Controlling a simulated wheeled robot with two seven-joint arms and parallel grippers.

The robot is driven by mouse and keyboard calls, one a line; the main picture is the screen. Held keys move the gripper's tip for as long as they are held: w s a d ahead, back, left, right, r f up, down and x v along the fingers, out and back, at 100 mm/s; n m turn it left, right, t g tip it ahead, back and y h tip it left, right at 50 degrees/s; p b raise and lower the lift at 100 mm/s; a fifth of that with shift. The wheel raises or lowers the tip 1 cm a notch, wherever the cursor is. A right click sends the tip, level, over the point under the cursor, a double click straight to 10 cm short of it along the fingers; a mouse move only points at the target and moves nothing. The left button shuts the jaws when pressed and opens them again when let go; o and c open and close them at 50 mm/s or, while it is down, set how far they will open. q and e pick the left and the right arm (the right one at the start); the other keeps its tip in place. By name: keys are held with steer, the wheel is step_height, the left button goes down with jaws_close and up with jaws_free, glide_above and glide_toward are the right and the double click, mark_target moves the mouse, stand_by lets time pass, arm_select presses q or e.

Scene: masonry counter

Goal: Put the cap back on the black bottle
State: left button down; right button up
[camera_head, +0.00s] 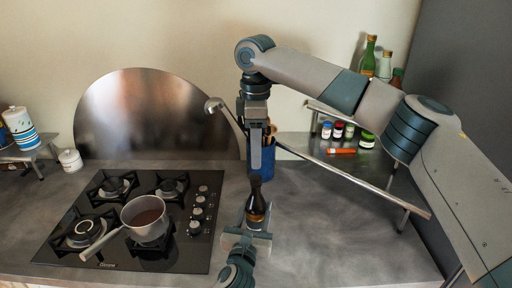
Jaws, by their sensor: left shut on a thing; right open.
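The black bottle (256,203) stands upright on the grey counter, at the middle front. My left gripper (257,218) comes in from the front edge and is shut on the bottle's lower body. My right gripper (256,162) points down from above, over the bottle's neck, with its fingertips a little above the bottle's top. It is open, though its fingers are seen edge-on. I cannot make out the cap in this view; the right gripper may hide it.
A blue utensil pot (267,163) stands just behind the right gripper. A hob (70,255) with a saucepan (145,217) is at left. A metal shelf (385,180) with several small jars is at right. The counter at front right is clear.

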mark_target(256, 177)
steer(key=shift+f, duration=3.7)
jaws_close()
steer(key=m, duration=0.8)
steer(key=shift+m, duration=0.3)
steer(key=shift+o, duration=0.6)
jaws_free()
